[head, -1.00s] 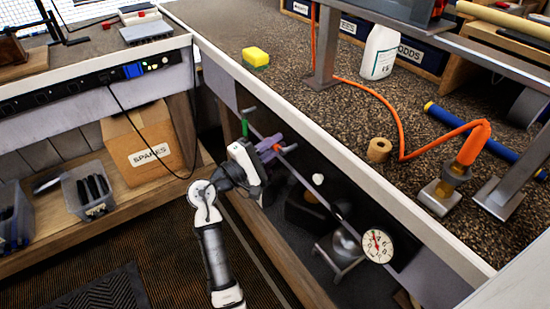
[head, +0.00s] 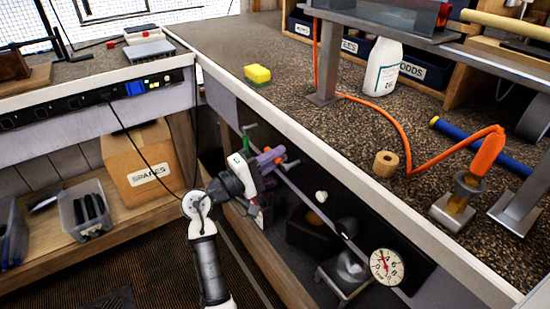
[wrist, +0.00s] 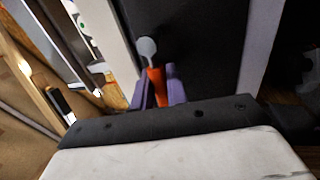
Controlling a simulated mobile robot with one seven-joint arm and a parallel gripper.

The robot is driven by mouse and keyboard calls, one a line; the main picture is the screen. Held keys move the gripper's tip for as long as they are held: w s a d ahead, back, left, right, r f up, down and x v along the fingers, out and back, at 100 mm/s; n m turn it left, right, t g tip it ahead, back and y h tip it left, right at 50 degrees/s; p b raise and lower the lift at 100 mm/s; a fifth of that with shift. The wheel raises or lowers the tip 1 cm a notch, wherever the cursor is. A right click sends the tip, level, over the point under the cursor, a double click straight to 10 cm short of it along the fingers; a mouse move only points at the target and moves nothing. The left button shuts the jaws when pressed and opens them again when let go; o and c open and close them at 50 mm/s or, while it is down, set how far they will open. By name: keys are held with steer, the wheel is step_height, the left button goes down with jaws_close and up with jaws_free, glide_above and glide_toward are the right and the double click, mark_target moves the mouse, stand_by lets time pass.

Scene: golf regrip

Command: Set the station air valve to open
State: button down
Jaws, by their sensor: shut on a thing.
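The station air valve is below the bench's front edge, with an orange-red handle (wrist: 156,86) and a grey round end (wrist: 147,48) in the wrist view. My gripper (wrist: 158,92) has its purple fingers on either side of the handle, shut on it. In the head view my gripper (head: 272,157) is at the dark under-bench panel, and its fingers cover most of the valve. A small green part (head: 247,137) shows just left of the fingers. I cannot tell the valve's exact setting.
A round pressure gauge (head: 386,266) is right of my gripper on the under-bench rail. The bench's white front edge (head: 330,165) runs above my arm. A cardboard spares box (head: 142,165) and a grey bin (head: 87,208) sit on the lower left shelf.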

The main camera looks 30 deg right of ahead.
steer(key=c, duration=1.5)
jaws_free()
steer(key=shift+o, duration=0.2)
steer(key=shift+a, duration=0.1)
steer(key=b+v, duration=0.1)
steer(key=v, duration=1.2)
steer(key=shift+a+b, duration=0.35)
steer(key=shift+a, duration=0.05)
